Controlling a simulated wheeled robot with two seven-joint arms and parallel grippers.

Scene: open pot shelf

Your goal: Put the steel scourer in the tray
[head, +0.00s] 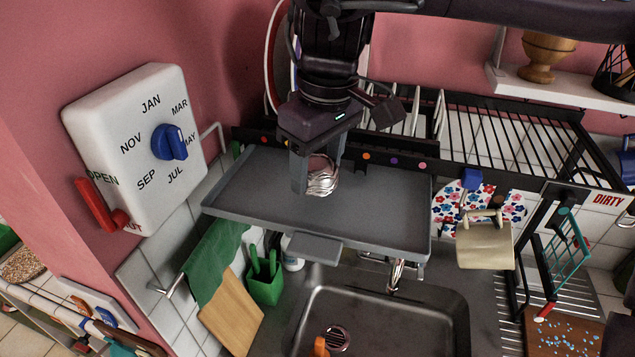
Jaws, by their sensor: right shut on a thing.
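The steel scourer (321,181) is a shiny ball of coiled metal, held between the fingers of my right gripper (318,176). The gripper points down and is shut on the scourer. The grey tray (260,205) is a flat, rimmed rectangle on the wall rack above the sink. The scourer is over the middle of the tray, near its floor; I cannot tell whether it touches. The tray looks otherwise empty. My left gripper is not in view.
A black wire dish rack (500,130) runs behind and right of the tray. A steel sink (380,315) lies below. A white dial box (140,140) with a red lever (100,203) is on the left wall.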

